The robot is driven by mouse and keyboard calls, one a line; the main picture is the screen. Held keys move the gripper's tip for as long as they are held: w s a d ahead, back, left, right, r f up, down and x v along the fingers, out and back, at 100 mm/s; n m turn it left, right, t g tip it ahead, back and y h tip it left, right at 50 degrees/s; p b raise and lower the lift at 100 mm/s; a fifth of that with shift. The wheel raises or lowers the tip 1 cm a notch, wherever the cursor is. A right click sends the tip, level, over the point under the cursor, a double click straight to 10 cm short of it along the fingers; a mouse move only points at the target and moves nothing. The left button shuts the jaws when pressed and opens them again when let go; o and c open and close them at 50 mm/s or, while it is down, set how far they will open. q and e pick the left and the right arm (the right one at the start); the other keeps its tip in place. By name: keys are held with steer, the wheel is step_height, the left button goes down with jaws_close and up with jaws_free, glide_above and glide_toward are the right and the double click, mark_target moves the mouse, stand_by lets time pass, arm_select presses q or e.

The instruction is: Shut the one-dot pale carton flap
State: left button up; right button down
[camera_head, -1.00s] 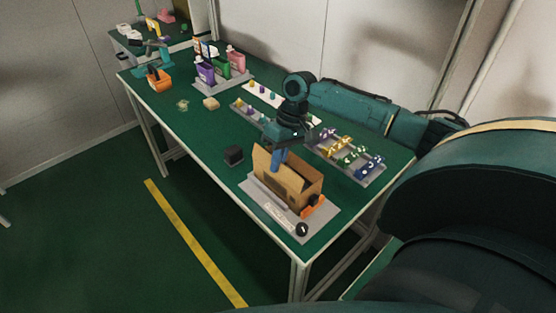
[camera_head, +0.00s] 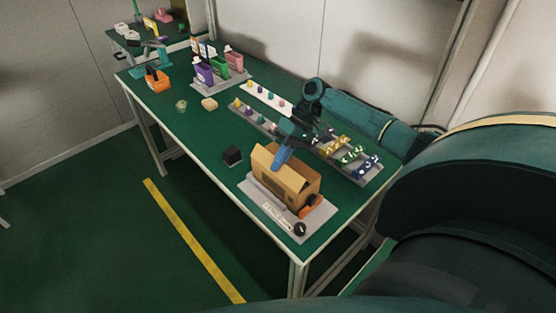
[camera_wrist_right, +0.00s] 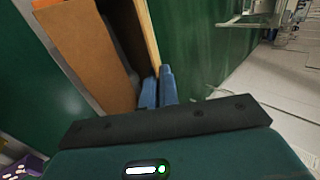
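The brown cardboard carton (camera_head: 292,194) stands on a grey plate near the table's front right end. A tan flap (camera_head: 278,172) is raised and tilted along its top; I cannot make out any dot on it. My right gripper (camera_head: 281,158) is at the top of the flap, its blue fingers pointing down. In the right wrist view the two fingers (camera_wrist_right: 158,88) lie close together with nothing seen between them. They are beside the pale edge of a carton panel (camera_wrist_right: 147,35), with an orange-brown panel (camera_wrist_right: 82,50) and the dark interior to the left. My left gripper is not in view.
A small black block (camera_head: 232,155) sits left of the carton. A rack of coloured parts (camera_head: 350,155) lies behind it, under my right arm. Coloured bottles (camera_head: 218,70) and an orange basket (camera_head: 158,79) stand at the far end. The table's left front is mostly clear.

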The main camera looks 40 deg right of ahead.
steer(key=shift+d+f+y+b, duration=0.15)
steer(key=shift+f+y+b, duration=0.25)
steer(key=shift+y, duration=0.3)
arm_select(q)
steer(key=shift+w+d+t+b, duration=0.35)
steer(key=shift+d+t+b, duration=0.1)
steer(key=shift+b, duration=0.2)
arm_select(e)
steer(key=shift+d+y, duration=0.15)
steer(key=shift+y, duration=0.55)
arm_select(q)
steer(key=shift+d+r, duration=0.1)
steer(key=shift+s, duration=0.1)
arm_select(e)
steer(key=c, duration=2.1)
jaws_free()
steer(key=o, duration=0.4)
steer(key=shift+o, duration=0.3)
